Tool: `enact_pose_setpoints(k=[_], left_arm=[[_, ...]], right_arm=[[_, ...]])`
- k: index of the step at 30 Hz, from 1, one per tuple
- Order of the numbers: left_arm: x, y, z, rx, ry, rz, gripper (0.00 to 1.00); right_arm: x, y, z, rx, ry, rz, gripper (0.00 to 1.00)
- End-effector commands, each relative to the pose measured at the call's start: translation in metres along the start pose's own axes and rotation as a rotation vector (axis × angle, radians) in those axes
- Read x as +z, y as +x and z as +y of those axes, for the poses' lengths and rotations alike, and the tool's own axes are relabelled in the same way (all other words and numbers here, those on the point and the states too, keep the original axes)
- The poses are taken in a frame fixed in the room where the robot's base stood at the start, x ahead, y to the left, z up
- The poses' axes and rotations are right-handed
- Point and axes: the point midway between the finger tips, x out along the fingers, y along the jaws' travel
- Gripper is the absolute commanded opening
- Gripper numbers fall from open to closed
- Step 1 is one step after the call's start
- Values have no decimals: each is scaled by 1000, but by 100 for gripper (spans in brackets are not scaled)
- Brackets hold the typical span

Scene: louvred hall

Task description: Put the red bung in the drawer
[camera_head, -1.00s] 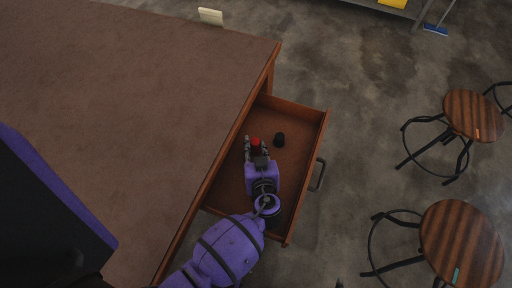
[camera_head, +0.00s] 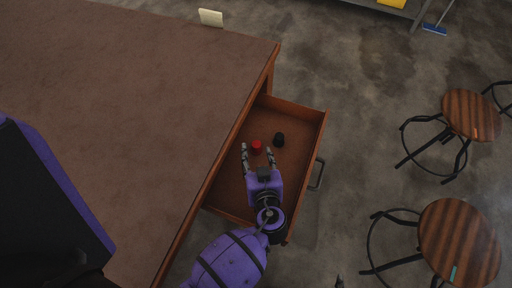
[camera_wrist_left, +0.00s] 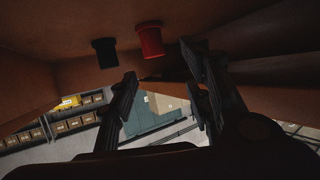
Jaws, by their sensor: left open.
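The red bung (camera_head: 257,145) rests on the floor of the open drawer (camera_head: 296,174). My left gripper (camera_head: 257,150) is open over the drawer, its two fingers spread, with the bung just beyond and between the fingertips in the head view. In the left wrist view the red bung (camera_wrist_left: 149,39) shows ahead of the open fingers, apart from them. A black bung-like piece (camera_head: 279,140) lies in the drawer to the right of the red one; it also shows in the left wrist view (camera_wrist_left: 105,53).
The brown tabletop (camera_head: 130,110) fills the left side, clear except for a cream card-like piece (camera_head: 211,18) at its far edge. The drawer has a dark handle (camera_head: 317,174). Wooden stools (camera_head: 458,243) stand on the floor at right.

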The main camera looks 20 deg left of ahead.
Motion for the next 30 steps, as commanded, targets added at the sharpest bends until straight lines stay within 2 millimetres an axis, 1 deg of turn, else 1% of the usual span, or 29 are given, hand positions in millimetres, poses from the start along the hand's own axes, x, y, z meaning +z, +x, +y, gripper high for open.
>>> enact_pose_setpoints(k=[1,3,7,15,23,26,29,30], left_arm=[[2,-9,0,-1,-3,-4,45],[2,-18,0,0,-3,-3,45],[0,-27,0,0,-1,0,45],[-1,-30,1,0,-2,1,45],[-2,-30,1,1,-2,2,45],[-13,-31,3,3,-7,12,45],[-43,-33,7,8,-20,38,45],[-60,-35,10,11,-28,54,45]], right_arm=[[5,2,0,0,-1,-8,0],[8,2,0,-1,-1,-13,0],[8,3,0,-1,-2,-13,0],[-4,3,-1,-2,-3,9,0],[-3,3,-1,-2,-3,6,0],[-9,0,0,-1,-2,12,0],[-24,-8,0,-2,2,26,0],[-33,-12,-1,-4,4,34,0]])
